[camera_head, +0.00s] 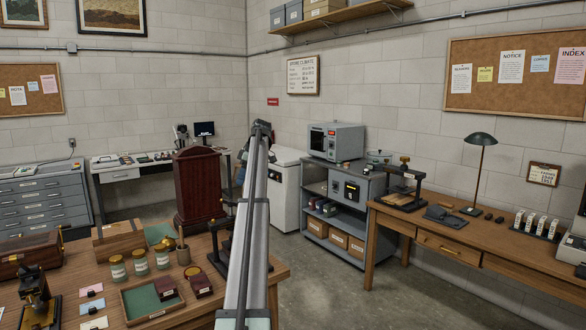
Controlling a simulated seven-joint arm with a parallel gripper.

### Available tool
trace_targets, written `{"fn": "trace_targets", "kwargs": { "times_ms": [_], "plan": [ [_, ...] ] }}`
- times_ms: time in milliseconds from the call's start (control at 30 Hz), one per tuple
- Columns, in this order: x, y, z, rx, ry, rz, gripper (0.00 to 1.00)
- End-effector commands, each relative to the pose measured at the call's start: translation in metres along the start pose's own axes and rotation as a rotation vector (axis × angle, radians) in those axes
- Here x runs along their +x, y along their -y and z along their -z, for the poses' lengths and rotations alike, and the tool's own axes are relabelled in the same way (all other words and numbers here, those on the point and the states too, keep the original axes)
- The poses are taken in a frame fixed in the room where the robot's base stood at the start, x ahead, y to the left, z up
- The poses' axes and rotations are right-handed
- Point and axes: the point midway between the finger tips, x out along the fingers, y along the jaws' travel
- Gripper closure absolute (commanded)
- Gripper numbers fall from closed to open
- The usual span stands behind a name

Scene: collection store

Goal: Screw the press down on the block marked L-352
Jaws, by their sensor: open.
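A black screw press (404,186) with a brass-coloured knob on top stands on the right-hand wooden table. A second dark frame (222,257) with brass-coloured parts stands on the near table, partly hidden behind my arm; it looks like another press. Small dark red pieces with pale labels lie on the near table: one piece (165,288) in a green-lined tray, another (200,284) beside it. No marking L-352 can be read, so I cannot tell which block it is. My arm rises through the middle of the view; I cannot make out my gripper's fingers.
The near table (192,318) also holds several jars, cards, a wooden box (118,238) and a dark brass instrument (36,296). A grey shelf cart (318,226) stands beside the right-hand table (462,236). Open floor (370,300) lies between the tables.

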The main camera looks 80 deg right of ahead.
Motion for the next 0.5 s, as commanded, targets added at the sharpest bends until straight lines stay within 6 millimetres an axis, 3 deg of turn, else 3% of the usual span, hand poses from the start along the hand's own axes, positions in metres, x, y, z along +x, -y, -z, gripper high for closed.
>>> {"fn": "trace_targets", "kwargs": {
  "times_ms": [267, 367, 500],
  "plan": [
    [-0.041, -0.001, 0.000, 0.001, -0.001, -0.001, 0.50],
    [-0.039, 0.001, -0.001, -0.069, 0.001, 0.005, 0.50],
    [-0.040, -0.002, -0.018, -0.103, 0.091, -0.004, 0.50]
  ]
}}
